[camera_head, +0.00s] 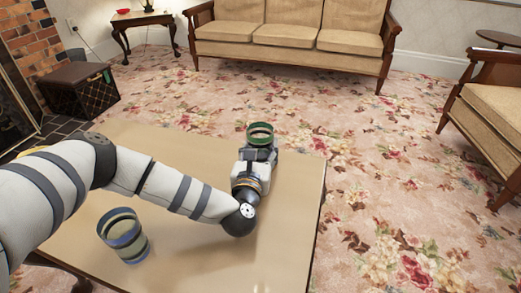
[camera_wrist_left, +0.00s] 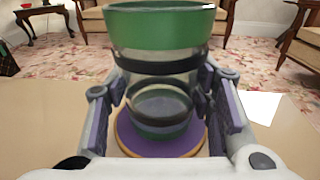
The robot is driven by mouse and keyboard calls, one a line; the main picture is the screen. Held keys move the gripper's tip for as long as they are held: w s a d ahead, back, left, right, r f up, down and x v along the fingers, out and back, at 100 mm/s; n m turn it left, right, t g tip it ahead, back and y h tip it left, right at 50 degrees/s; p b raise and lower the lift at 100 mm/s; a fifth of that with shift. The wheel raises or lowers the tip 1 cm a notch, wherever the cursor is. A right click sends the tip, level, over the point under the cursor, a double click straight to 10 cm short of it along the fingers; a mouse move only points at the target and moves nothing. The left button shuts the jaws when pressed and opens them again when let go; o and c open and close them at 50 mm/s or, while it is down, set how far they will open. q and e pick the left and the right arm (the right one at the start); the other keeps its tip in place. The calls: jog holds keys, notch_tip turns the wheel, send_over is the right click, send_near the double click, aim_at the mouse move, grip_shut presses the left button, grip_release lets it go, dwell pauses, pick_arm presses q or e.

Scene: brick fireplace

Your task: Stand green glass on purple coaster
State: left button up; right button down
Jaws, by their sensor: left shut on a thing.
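The green glass (camera_head: 260,133) is a clear tumbler with green bands at rim and base; its band shows large in the left wrist view (camera_wrist_left: 160,30). My left gripper (camera_head: 259,157) is shut around its sides, with the fingers (camera_wrist_left: 162,100) on either side of it. The glass is upright. The purple coaster (camera_wrist_left: 160,149), round with a tan edge, shows around and below the base of the glass in the left wrist view. I cannot tell whether base and coaster touch. In the head view the coaster is hidden. My right gripper is not in view.
The table's right side is bare. Beyond are the floral carpet, a sofa (camera_head: 290,32), an armchair (camera_head: 497,105) and a dark box (camera_head: 78,90).

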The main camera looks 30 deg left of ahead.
pick_arm(q)
jog(key=shift+f, duration=0.1)
jog(key=o, duration=1.3)
jog(key=shift+s+d+r, duration=0.1)
jog(key=shift+s+r, duration=0.1)
jog(key=shift+r, duration=0.05)
jog(key=p+v, duration=0.2)
jog(key=v, duration=0.9)
jog(key=shift+s+d, duration=0.15)
jog(key=shift+s, duration=0.15)
jog(key=shift+f, duration=0.1)
